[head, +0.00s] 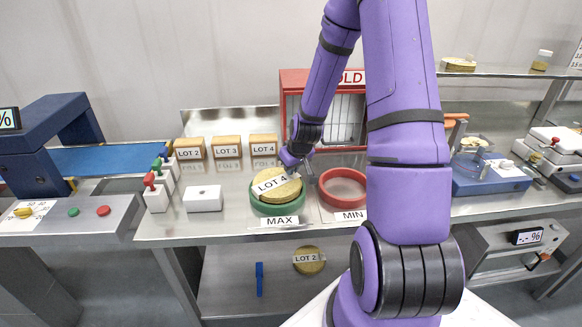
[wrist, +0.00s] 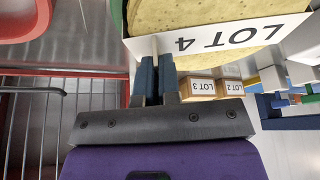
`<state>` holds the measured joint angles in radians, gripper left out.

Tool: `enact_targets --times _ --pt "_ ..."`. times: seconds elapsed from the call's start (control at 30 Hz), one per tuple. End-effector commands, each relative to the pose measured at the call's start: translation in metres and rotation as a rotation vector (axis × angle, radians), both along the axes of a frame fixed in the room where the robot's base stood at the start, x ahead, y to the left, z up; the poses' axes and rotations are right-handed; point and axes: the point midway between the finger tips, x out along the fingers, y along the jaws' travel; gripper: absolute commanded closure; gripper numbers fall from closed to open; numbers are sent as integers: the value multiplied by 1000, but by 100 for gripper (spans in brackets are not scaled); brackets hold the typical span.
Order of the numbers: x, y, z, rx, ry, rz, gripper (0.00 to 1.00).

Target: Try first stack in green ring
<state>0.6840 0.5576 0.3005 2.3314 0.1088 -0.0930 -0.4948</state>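The round tan chip stack labelled LOT 4 (head: 284,194) sits in the green ring (head: 262,210) behind the MAX label. The stack also shows at the top of the wrist view (wrist: 205,14), with its white LOT 4 label toward my gripper. My gripper (head: 299,166) is at the far right edge of the stack in the head view. In the wrist view the fingers (wrist: 156,62) are close together on a small pale tab at the label's edge. Whether the stack lies fully flat in the ring is hard to tell.
The red ring (head: 343,203) with the MIN label is right of the green ring. A red-framed COLD cabinet (head: 295,80) stands behind. Boxes labelled LOT 2 (head: 190,149) and LOT 3 (head: 228,147) are at the back. A white box (head: 203,199) is left. Another LOT 2 stack (head: 309,262) lies on the lower shelf.

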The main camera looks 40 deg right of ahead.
Motion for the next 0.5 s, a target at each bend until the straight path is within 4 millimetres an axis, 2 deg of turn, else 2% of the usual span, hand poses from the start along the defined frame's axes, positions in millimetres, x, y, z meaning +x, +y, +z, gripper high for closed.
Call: enact_targets --times 0.5 --pt "0 0 -7 0 0 1 100"
